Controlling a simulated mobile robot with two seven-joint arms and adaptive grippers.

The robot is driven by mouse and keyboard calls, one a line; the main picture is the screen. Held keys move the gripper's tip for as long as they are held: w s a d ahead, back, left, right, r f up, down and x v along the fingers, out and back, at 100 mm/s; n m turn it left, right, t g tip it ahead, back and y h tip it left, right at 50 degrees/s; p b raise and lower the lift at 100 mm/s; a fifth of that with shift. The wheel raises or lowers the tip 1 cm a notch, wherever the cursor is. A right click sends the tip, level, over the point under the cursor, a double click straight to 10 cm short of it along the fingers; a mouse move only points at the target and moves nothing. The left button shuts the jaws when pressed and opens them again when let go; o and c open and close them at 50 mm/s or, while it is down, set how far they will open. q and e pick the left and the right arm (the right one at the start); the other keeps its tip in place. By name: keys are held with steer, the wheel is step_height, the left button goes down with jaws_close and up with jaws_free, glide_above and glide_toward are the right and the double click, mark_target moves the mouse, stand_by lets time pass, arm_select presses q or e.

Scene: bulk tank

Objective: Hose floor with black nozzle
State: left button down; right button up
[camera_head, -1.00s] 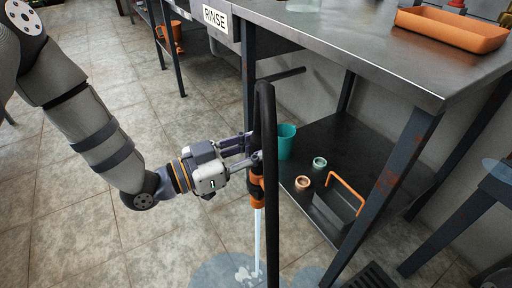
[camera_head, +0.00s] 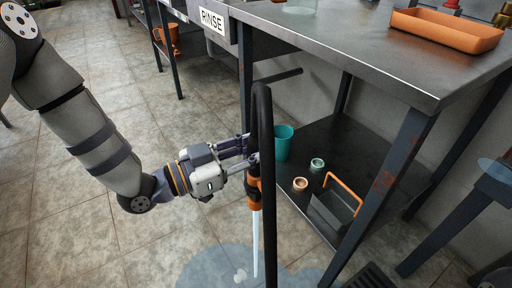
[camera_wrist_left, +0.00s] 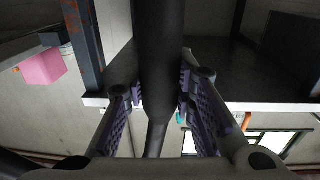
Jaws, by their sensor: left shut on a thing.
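My left gripper (camera_head: 244,156) is shut on the black nozzle (camera_head: 254,190), which has orange bands and points down beside the steel table. A pale water jet (camera_head: 256,240) runs from its tip toward the tiled floor (camera_head: 75,225). A wet patch (camera_head: 205,270) spreads on the floor below. The black hose (camera_head: 264,115) arches above the nozzle and hangs down in front of it. In the left wrist view, the dark nozzle or hose (camera_wrist_left: 160,60) stands between the two purple-padded fingers. My right gripper does not show.
A steel table (camera_head: 345,55) with a RINSE sign (camera_head: 212,21) holds an orange tray (camera_head: 446,32). Its lower shelf (camera_head: 345,150) carries a teal cup (camera_head: 284,143), small rings and a dark orange-handled caddy (camera_head: 333,209). Table legs stand close right. Open floor lies left.

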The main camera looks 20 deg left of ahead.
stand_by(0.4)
arm_select(q)
steer(key=shift+w+a, duration=0.65)
steer(key=shift+a, duration=0.2)
stand_by(0.8)
steer(key=shift+w+a, duration=0.65)
steer(key=shift+a, duration=0.2)
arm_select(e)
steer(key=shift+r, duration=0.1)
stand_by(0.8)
